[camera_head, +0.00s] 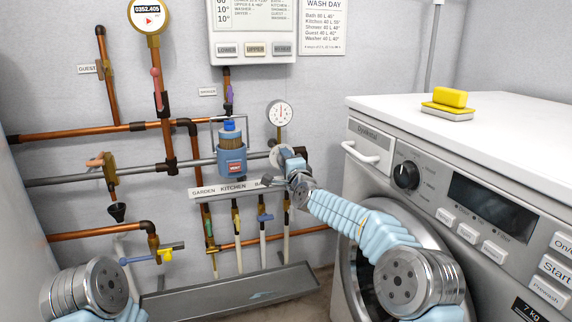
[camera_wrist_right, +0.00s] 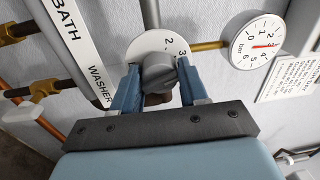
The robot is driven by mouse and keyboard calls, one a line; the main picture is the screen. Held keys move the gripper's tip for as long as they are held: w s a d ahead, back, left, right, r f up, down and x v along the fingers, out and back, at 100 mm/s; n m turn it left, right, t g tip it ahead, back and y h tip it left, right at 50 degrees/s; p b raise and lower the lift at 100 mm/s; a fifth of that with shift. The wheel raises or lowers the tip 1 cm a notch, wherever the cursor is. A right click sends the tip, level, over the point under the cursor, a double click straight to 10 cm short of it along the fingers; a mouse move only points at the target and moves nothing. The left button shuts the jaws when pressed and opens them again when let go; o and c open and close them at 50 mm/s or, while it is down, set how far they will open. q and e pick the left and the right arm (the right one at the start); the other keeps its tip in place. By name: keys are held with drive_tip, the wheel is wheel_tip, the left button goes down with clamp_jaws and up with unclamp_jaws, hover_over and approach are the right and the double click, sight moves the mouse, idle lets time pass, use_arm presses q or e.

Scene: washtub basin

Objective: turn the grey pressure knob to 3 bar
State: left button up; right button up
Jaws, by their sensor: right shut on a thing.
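The grey pressure knob (camera_wrist_right: 157,72) sits in front of a white dial plate (camera_wrist_right: 148,44) in the right wrist view. A 2 and a 3 show on the plate's upper right; where the knob's mark points is not clear. My right gripper (camera_wrist_right: 158,88) is shut on the knob, a blue finger on each side. In the head view my right gripper (camera_head: 284,157) reaches the wall fitting below the round gauge and hides most of the knob. The pressure gauge (camera_wrist_right: 258,40) has a red needle pointing right, near the 3. It also shows in the head view (camera_head: 280,113). My left gripper is out of view.
A blue filter housing (camera_head: 232,158) hangs just left of the knob. A label strip and several small valves sit below, above a grey trough (camera_head: 230,294). The washing machine (camera_head: 440,190) stands close on the right, with a yellow sponge (camera_head: 450,97) on top.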

drive_tip(key=shift+a+f+n, duration=0.15)
drive_tip(key=shift+f+n, duration=0.15)
drive_tip(key=shift+f, duration=0.05)
drive_tip(key=o, duration=0.9)
drive_tip(key=shift+o, duration=0.6)
drive_tip(key=shift+r, duration=0.15)
drive_tip(key=shift+r, duration=0.1)
drive_tip(key=b+v, duration=0.2)
drive_tip(key=v, duration=1.2)
drive_tip(key=shift+w, duration=0.1)
